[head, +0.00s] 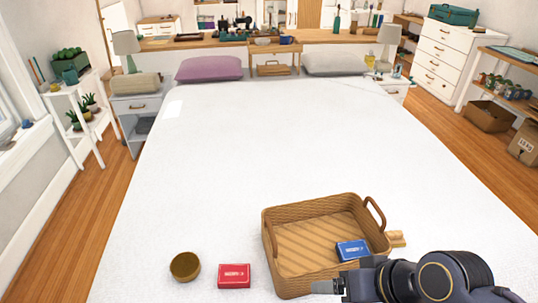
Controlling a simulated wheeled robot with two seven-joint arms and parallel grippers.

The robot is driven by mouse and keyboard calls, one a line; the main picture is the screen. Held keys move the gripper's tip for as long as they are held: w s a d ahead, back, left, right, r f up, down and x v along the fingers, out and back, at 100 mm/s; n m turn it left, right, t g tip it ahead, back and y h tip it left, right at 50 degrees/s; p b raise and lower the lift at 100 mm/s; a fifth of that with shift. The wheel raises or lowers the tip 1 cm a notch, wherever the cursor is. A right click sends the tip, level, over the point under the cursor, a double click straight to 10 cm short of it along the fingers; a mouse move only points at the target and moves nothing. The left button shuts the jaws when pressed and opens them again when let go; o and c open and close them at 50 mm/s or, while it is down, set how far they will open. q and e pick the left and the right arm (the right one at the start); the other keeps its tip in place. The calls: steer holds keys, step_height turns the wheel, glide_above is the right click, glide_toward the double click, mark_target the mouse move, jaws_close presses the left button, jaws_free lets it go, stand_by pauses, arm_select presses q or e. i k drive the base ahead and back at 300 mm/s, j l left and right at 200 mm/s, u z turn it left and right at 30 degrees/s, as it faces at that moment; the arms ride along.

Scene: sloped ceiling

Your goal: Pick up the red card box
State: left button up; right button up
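The red card box (234,276) lies flat on the white bed near its front edge, left of the wicker basket. My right gripper (328,287) comes in from the lower right, in front of the basket. It is to the right of the red box and apart from it. Its fingers are seen side-on and small, so I cannot tell whether they are open or shut. My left gripper is not in view.
A wicker basket (284,288) with raised handles stands right of the red box and holds a blue card box (352,251). A round brown-gold object (185,266) lies left of the red box. A wooden piece (398,239) lies right of the basket. The bed (240,150) beyond is mostly clear.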

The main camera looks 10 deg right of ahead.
mark_target(234, 276)
steer(key=l+u, duration=0.45)
steer(key=k+l+u, duration=0.15)
steer(key=l+u, duration=0.25)
steer(key=k+l+u, duration=0.2)
steer(key=u, duration=0.25)
steer(key=l, duration=0.15)
